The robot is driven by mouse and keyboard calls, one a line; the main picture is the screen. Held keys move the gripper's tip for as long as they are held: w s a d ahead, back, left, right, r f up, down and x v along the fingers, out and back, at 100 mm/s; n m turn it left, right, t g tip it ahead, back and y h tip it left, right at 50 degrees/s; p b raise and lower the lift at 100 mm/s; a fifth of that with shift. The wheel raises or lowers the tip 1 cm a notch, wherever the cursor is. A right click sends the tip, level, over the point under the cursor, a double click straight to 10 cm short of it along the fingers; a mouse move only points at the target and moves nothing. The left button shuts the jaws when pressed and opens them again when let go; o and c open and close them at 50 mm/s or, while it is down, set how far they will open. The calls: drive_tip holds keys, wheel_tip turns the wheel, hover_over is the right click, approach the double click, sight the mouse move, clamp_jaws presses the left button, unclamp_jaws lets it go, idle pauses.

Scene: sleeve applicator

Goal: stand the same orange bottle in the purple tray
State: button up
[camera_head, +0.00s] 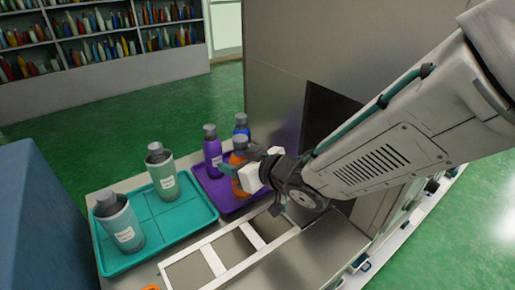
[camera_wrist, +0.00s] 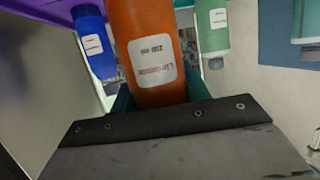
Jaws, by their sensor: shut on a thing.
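The orange bottle (camera_head: 239,158) with a grey cap is upright over the purple tray (camera_head: 215,194). My gripper (camera_head: 248,163) is shut on it, with a teal finger on each side. In the wrist view the orange bottle (camera_wrist: 148,50) fills the middle, with its white label upside down and one end cut off by the frame. The purple tray (camera_wrist: 28,8) shows there at the upper left. I cannot tell whether the bottle's base touches the tray floor, as my gripper partly hides it.
A purple bottle (camera_head: 212,155) and a blue bottle (camera_head: 241,128) stand at the purple tray's far side, close to the orange one. A teal tray (camera_head: 187,222) with two green bottles (camera_head: 162,175) is to the left. A white-framed rack (camera_head: 205,258) lies in front; a grey cabinet (camera_head: 290,60) rises behind.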

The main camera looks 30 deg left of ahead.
drive_tip(key=w+a+f, duration=0.1)
drive_tip(key=w, duration=0.1)
drive_tip(key=w+a+f, duration=0.1)
drive_tip(key=w, duration=0.1)
drive_tip(key=w+a+f, duration=0.1)
drive_tip(key=w+f, duration=0.1)
drive_tip(key=shift+w, duration=0.3)
drive_tip(key=shift+f, duration=0.2)
drive_tip(key=o, duration=1.3)
